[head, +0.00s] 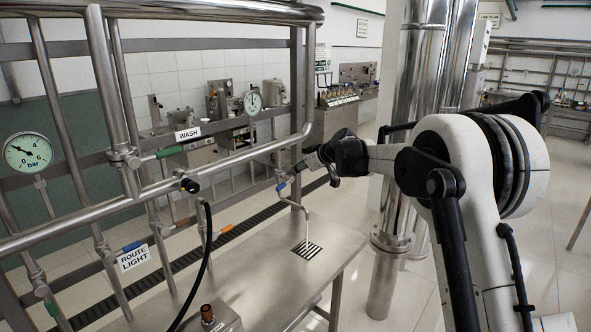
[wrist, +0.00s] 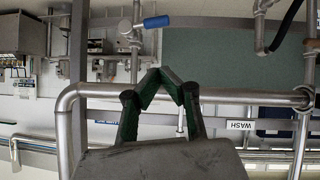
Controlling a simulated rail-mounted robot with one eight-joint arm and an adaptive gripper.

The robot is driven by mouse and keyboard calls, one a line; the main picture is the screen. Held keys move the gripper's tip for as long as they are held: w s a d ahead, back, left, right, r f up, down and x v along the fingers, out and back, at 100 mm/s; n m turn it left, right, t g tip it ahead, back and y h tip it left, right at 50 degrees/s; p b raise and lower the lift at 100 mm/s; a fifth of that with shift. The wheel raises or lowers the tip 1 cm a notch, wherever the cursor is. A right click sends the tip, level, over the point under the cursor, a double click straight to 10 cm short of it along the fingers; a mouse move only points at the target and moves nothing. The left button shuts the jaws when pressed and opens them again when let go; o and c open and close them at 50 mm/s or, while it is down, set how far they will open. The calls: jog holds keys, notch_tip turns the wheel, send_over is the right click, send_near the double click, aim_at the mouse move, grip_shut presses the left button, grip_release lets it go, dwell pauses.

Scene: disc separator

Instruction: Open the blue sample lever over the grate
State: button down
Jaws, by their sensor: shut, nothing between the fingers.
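The blue sample lever (head: 281,187) sits on a small valve at the top of a bent spout (head: 302,212). The spout drops toward the slotted grate (head: 308,250) in the steel bench. In the wrist view a blue lever (wrist: 156,22) lies sideways, beyond the fingertips and apart from them. My gripper (head: 299,167) is just right of and above the sample lever in the head view. It also shows in the wrist view (wrist: 161,73), with its fingertips together and nothing held. Whether the fingers touch anything is too small to tell in the head view.
A thick steel rail (head: 225,163) runs close to my gripper; a frame post (head: 295,95) stands behind. Other levers are green (head: 170,152), orange (head: 229,228) and blue, by the ROUTE LIGHT label (head: 133,257). A black hose (head: 207,255) hangs left. The bench top (head: 265,275) is mostly clear.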

aim_at(285, 184)
jog(key=w+a+f+p, duration=0.2)
jog(key=w+a+f, duration=0.3)
jog(key=f, duration=0.3)
jog(key=shift+w+a+f+p, duration=0.2)
jog(key=shift+w+f+p, duration=0.15)
jog(key=shift+w, duration=0.2)
